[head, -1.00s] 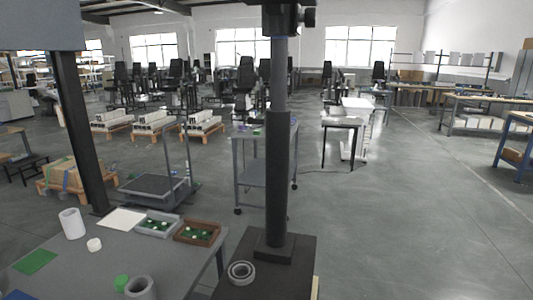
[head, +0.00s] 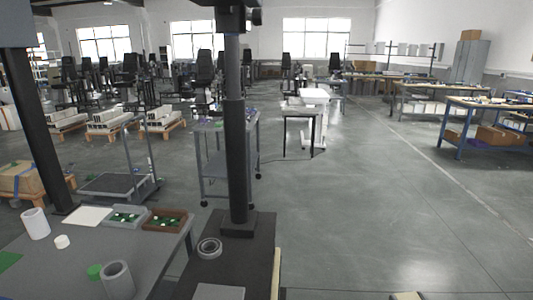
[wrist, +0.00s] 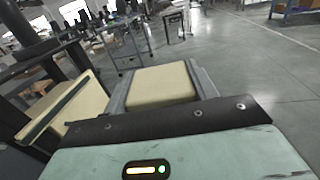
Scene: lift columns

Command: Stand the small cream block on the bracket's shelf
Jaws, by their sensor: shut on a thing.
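The small cream block (wrist: 160,88) sits between the two grey fingers of my gripper (wrist: 158,72) in the wrist view. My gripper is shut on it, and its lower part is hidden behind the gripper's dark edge. In the head view a small pale piece at the bottom edge (head: 405,296) may be the block; too little shows to tell. I cannot make out a bracket with a shelf for certain. A black column (head: 235,150) stands on a dark bench (head: 255,255), left of that pale piece.
A cream panel (wrist: 88,108) lies close left of my gripper. A grey ring (head: 209,248) and a flat grey piece (head: 218,292) lie on the dark bench. The grey table (head: 70,270) at left holds cylinders and trays. Open floor (head: 360,230) lies right.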

